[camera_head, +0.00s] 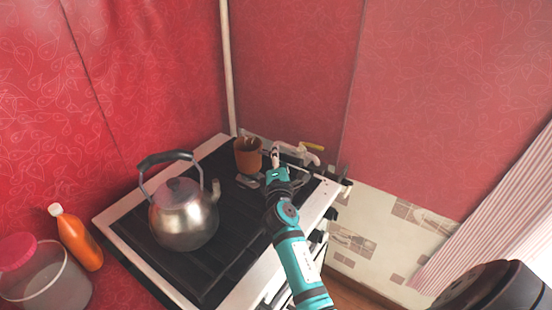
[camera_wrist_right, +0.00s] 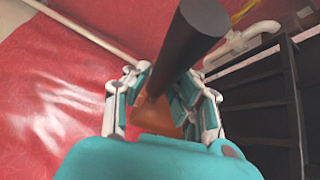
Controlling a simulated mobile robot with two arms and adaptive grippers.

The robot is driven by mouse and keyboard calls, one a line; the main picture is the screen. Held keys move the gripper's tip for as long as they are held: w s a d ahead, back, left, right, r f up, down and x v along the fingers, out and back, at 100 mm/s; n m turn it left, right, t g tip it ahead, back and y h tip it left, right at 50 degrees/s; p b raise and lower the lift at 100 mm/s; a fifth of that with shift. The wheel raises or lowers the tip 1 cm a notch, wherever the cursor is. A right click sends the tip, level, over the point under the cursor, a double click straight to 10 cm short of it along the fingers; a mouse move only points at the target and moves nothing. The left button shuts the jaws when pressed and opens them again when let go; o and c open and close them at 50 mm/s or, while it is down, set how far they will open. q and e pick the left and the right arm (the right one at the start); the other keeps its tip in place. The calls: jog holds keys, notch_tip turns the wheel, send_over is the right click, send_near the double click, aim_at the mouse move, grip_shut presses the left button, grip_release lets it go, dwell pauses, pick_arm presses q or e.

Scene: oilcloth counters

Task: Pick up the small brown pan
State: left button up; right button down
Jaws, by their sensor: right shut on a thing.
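The small brown pan (camera_head: 248,155) is at the back right of the stove top in the head view, roughly upright. I cannot tell whether it touches the stove. My right gripper (camera_head: 276,158) is just right of it. In the right wrist view, the fingers of my right gripper (camera_wrist_right: 160,96) are closed around the pan's dark handle (camera_wrist_right: 188,45), with part of the brown pan body (camera_wrist_right: 152,112) showing between and beyond them. The fingers hide part of the pan. My left gripper is not in view.
A steel kettle (camera_head: 184,214) stands on the stove (camera_head: 215,265), left of my arm. An orange bottle (camera_head: 80,240) and a jar with a pink lid (camera_head: 45,280) stand at the lower left. Pale pipes with a yellow handle (camera_head: 312,147) run behind the pan, near the red wall.

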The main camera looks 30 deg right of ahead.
notch_tip(320, 180, up, 3)
jog(key=shift+f+p, duration=0.1)
jog(key=shift+p, duration=0.25)
jog(key=s+d+r, duration=0.1)
jog(key=s+d, duration=0.2)
jog(key=s, duration=1.2)
jog(key=shift+s+d+r+b, duration=0.15)
jog(key=shift+s+d+b, duration=0.05)
jog(key=shift+d+b, duration=0.2)
dwell(0.8)
